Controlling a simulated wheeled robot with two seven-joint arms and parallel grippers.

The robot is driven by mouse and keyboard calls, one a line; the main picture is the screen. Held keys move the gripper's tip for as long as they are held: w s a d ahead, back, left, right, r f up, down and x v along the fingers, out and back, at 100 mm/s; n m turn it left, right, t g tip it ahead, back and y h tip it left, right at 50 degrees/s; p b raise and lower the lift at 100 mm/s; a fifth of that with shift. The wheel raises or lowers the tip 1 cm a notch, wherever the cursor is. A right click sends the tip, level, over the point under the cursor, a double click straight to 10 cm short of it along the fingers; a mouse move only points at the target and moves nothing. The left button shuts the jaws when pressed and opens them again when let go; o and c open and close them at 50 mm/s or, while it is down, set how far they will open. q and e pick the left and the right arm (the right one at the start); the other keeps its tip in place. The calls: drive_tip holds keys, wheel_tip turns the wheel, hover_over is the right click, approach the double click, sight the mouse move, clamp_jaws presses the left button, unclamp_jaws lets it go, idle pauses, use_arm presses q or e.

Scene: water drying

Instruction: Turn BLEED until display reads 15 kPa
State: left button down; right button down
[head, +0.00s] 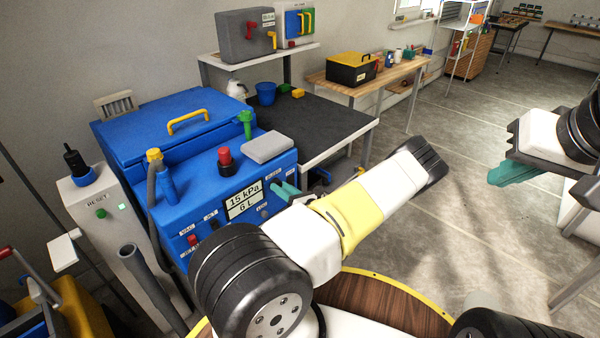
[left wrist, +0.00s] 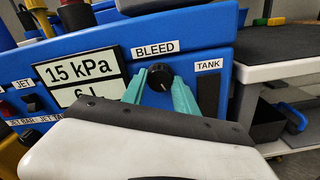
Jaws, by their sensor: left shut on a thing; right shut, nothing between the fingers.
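The blue machine (head: 225,168) stands at the left in the head view, with a display (head: 244,199) that reads 15 kPa and 6 L. The display (left wrist: 81,75) also shows 15 kPa in the left wrist view, its lower line partly hidden by my wrist. The black BLEED knob (left wrist: 160,76) is below its label (left wrist: 155,49). My left gripper (left wrist: 160,90) has its teal fingers on both sides of the knob, shut on it; it also shows in the head view (head: 284,190). My right gripper (head: 500,174) is shut and empty at the far right, away from the machine.
A red button (head: 225,157), a green funnel-like part (head: 245,122) and a grey block (head: 268,147) are on the machine. A RESET box (head: 103,210) stands to its left. A dark-topped table (head: 310,122) is behind. Open floor (head: 460,190) lies to the right.

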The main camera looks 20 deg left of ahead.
use_arm(q)
drive_tip(key=shift+f+m, duration=0.1)
drive_tip(key=shift+m, duration=0.2)
drive_tip(key=c, duration=0.9)
unclamp_jaws()
drive_tip(key=shift+c, duration=0.2)
drive_tip(key=v, duration=0.8)
